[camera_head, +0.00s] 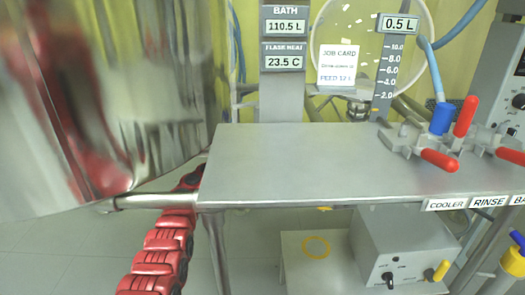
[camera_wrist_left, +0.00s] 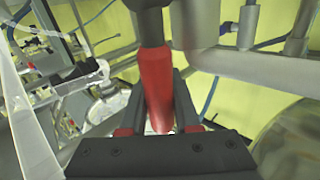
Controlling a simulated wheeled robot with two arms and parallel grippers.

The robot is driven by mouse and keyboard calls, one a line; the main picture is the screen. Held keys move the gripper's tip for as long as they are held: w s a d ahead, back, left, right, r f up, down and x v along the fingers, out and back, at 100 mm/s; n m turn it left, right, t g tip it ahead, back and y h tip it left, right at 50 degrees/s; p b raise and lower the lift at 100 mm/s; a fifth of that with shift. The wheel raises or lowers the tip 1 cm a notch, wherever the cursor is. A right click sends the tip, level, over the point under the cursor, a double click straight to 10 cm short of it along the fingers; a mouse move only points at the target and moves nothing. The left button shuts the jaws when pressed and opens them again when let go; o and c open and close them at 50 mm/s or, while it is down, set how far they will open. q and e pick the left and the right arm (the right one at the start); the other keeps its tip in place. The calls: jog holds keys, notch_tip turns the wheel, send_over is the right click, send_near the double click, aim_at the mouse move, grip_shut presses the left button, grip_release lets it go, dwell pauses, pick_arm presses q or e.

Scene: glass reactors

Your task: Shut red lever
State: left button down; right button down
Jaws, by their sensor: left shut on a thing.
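In the left wrist view, my left gripper (camera_wrist_left: 158,92) is shut on a red lever (camera_wrist_left: 155,70), with one dark finger on each side of its handle. The handle's upper end meets a dark fitting (camera_wrist_left: 150,27) among grey metal pipes. In the head view I cannot make out this gripper or the lever it holds. Other red levers show on the bench there: one lying low (camera_head: 439,160), one standing upright (camera_head: 466,117) and one at the right edge (camera_head: 510,155). My right gripper is not in view.
A large shiny metal vessel (camera_head: 110,90) fills the left of the head view. A steel bench (camera_head: 290,160) is mostly bare, with valves at its right end and labels such as COOLER (camera_head: 446,204). A grey box (camera_head: 405,250) stands below. A job card (camera_head: 337,65) hangs behind.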

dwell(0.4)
pick_arm(q)
jog(key=shift+d+f+m+g+y+p, duration=0.2)
jog(key=shift+d+f+m+g+y, duration=0.1)
jog(key=shift+d+m+y, duration=0.15)
jog(key=shift+d+f+m+g+y+p, duration=0.25)
jog(key=shift+d+m+g+y, duration=0.1)
jog(key=shift+d+m, duration=0.15)
jog(key=c, duration=0.6)
grip_release()
jog(key=shift+s+r, duration=0.1)
